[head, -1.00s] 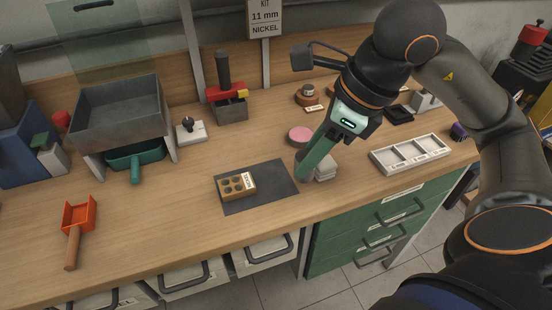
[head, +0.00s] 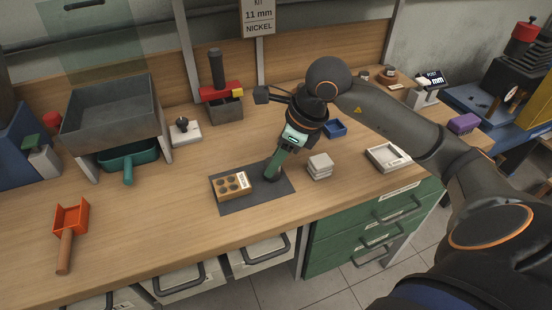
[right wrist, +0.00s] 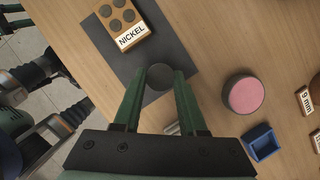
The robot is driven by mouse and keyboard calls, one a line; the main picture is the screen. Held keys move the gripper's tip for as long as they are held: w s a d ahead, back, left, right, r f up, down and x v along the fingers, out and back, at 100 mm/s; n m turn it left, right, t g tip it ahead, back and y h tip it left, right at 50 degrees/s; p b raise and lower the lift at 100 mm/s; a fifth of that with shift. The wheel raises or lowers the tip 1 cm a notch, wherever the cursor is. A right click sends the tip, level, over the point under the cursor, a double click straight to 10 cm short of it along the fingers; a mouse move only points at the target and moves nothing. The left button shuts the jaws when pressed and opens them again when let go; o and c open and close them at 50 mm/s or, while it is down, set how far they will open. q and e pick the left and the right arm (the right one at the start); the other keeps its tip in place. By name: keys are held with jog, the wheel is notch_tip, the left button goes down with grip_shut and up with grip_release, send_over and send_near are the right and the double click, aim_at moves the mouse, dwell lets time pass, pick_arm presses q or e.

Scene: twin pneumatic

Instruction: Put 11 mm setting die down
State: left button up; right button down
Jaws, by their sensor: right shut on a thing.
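My right gripper (head: 275,172) reaches down over the right part of the dark grey mat (head: 232,206). In the right wrist view its green fingers (right wrist: 160,82) are shut on a dark round piece, taken as the 11 mm setting die (right wrist: 160,75), at their tips. The die is over the mat; I cannot tell whether it touches it. A wooden block with round holes and a NICKEL label (head: 231,186) lies on the mat, left of the gripper, and also shows in the right wrist view (right wrist: 122,18). My left gripper is not in view.
A blue tray (head: 334,128) and a pink-topped round piece (right wrist: 245,94) are nearby. A white tray (head: 385,158) sits farther right. The table left of the mat is clear up to the orange scoop (head: 70,218).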

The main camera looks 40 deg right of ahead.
jog(key=shift+f, duration=0.15)
jog(key=shift+c, duration=2.3)
grip_release()
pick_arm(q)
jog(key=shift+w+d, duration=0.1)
pick_arm(e)
jog(key=shift+r, duration=0.35)
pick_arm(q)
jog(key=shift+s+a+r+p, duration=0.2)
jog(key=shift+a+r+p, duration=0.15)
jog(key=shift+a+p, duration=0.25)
pick_arm(e)
jog(key=v, duration=1.1)
jog(key=shift+s+r, duration=0.2)
jog(key=shift+r, duration=0.1)
